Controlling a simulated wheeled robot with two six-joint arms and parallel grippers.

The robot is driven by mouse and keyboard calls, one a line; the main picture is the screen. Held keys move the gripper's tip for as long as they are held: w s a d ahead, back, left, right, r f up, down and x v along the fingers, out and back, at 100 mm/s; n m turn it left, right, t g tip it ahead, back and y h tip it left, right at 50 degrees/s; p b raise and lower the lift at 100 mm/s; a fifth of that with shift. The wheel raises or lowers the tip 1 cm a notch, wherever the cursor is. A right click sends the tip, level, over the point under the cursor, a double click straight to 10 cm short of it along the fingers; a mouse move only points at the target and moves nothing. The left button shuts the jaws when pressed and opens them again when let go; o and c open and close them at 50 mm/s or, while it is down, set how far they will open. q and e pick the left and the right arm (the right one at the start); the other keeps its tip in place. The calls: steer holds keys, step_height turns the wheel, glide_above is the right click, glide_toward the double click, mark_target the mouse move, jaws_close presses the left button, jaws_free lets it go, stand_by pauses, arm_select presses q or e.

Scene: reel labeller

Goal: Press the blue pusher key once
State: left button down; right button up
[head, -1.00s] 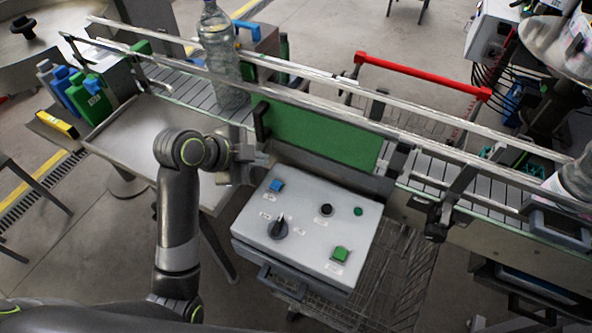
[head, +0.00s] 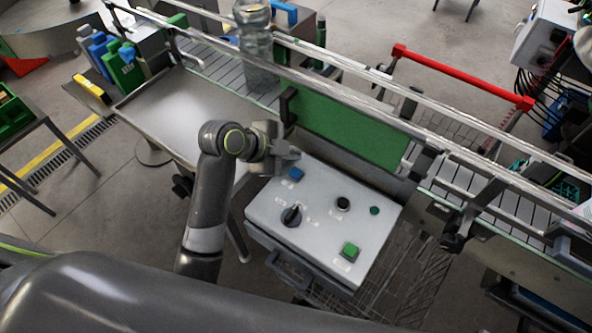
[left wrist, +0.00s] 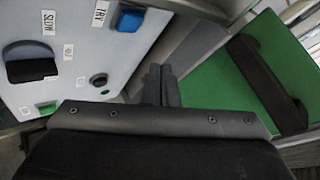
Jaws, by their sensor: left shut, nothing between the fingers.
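The blue pusher key (head: 296,173) sits at the upper left corner of the light grey control box (head: 322,245). It also shows at the top of the left wrist view (left wrist: 130,18), beside a label. My left gripper (head: 292,154) is just beyond the key, near the box's back left corner. Its fingers are shut and empty; they show together in the left wrist view (left wrist: 162,76), pointing toward the gap between the box and the green panel (left wrist: 258,75). I see no contact with the key. My right gripper is not in view.
The box also carries a black rotary knob (head: 292,215), a green key (head: 349,251), a black round button (head: 343,203) and a small green round part (head: 374,210). A conveyor with metal rails and a clear bottle (head: 257,50) runs behind. A metal tray (head: 185,110) lies left.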

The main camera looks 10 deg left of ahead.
mark_target(291, 174)
arm_select(q)
step_height(291, 174, down, 3)
steer(key=shift+s+r+b, duration=0.1)
steer(key=shift+b, duration=0.45)
steer(key=shift+f+b, duration=0.5)
steer(key=shift+f, duration=0.2)
stand_by(0.3)
stand_by(0.8)
